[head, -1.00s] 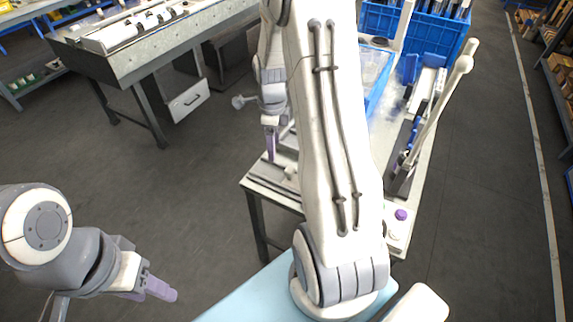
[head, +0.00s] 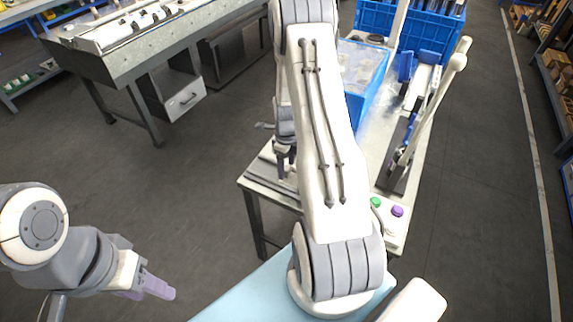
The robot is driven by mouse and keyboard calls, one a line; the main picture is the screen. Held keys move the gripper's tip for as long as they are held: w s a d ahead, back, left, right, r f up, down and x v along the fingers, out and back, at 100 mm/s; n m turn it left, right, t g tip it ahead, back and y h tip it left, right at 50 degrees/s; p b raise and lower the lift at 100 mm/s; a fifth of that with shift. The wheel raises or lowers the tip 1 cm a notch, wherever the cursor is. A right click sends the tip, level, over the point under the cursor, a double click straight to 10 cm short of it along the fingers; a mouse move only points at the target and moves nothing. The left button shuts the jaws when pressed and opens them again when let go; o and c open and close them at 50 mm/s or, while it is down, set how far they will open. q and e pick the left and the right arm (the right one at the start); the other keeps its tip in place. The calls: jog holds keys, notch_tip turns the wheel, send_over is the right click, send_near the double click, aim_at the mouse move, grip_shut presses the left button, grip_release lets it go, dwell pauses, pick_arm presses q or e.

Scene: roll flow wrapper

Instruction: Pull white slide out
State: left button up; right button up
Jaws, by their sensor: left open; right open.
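My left gripper (head: 157,288) hangs at the lower left, over the floor and away from the table, with its purple fingers apart and empty. My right arm reaches forward across the middle of the head view. My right gripper (head: 286,163) points down at the left edge of the work table (head: 262,198), open, beside a low grey and white mechanism (head: 264,168). The white slide cannot be made out for certain; my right arm hides much of that mechanism. I cannot tell whether the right fingers touch anything.
A blue-rimmed bin (head: 363,75) and a blue crate (head: 412,30) stand behind. A white lever (head: 436,105) rises on the table's right side. Green (head: 376,202) and purple (head: 398,211) buttons sit near the front. A grey bench (head: 140,50) stands left, with open floor between.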

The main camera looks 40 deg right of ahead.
grip_shut()
dwell(1.5)
